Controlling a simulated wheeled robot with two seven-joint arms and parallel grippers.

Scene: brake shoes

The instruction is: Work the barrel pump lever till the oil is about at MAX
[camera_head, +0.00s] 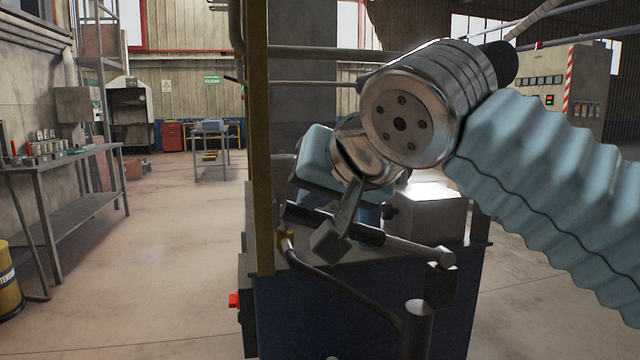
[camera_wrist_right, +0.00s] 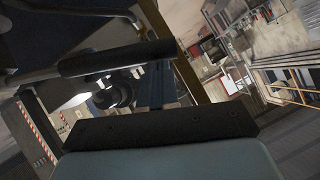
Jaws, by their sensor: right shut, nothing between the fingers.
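The pump lever (camera_head: 405,245) is a grey metal bar with a dark grip (camera_head: 345,226). It runs from a pivot block (camera_head: 440,285) on the right up to the left, above a blue cabinet. My right gripper (camera_head: 330,245) is shut and empty, pointing down close to the dark grip at its near side; I cannot tell if they touch. In the right wrist view the dark grip (camera_wrist_right: 115,58) lies across the picture beyond the gripper's dark finger (camera_wrist_right: 160,128). No oil level or MAX mark is visible. My left gripper is out of view.
A yellow post (camera_head: 260,140) stands just left of my right gripper. A dark curved pipe (camera_head: 345,285) runs below the lever to an upright cylinder (camera_head: 418,315). A red button (camera_head: 234,300) is on the cabinet's left side. A workbench (camera_head: 75,165) stands far left, with open floor between.

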